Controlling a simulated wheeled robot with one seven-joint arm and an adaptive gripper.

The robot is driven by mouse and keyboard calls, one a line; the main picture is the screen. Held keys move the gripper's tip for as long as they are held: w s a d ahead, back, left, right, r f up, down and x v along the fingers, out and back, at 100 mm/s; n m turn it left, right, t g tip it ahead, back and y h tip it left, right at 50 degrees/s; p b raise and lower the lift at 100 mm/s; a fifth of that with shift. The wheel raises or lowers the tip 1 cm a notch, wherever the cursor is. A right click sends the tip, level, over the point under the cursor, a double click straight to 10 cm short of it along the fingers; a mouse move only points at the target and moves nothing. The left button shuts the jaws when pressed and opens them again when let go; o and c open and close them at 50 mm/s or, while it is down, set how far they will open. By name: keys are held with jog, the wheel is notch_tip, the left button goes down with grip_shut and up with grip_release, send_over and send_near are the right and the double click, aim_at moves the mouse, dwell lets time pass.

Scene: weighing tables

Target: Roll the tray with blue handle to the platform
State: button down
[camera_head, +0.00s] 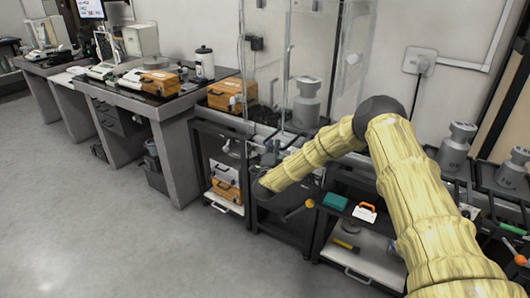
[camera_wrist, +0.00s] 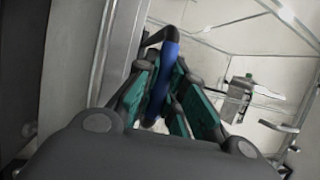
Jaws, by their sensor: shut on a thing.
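In the wrist view, my gripper (camera_wrist: 163,90) is shut on a blue handle (camera_wrist: 160,78), with its green-padded fingers on either side of it. A dark curved part joins the handle's upper end. The tray that belongs to this handle cannot be made out. In the head view, my yellow-sleeved arm reaches left to the weighing bench's front, and its dark wrist (camera_head: 264,190) is low beside the bench. The gripper's fingers and the blue handle cannot be made out there. I cannot tell which surface is the platform.
A glass enclosure stands over the bench, with a metal weight (camera_head: 307,104) inside. Another weight (camera_head: 456,147) stands right. Below are shelves with an orange case (camera_head: 226,192), a green box (camera_head: 335,202) and a white pull-out tray (camera_head: 375,262). Open grey floor (camera_head: 130,235) lies left and in front.

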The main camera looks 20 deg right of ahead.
jog(key=shift+w+a+f, duration=0.1)
jog(key=shift+w+a, duration=0.05)
jog(key=shift+w, duration=0.05)
jog(key=c, duration=1.5)
grip_release()
jog(key=v, duration=1.2)
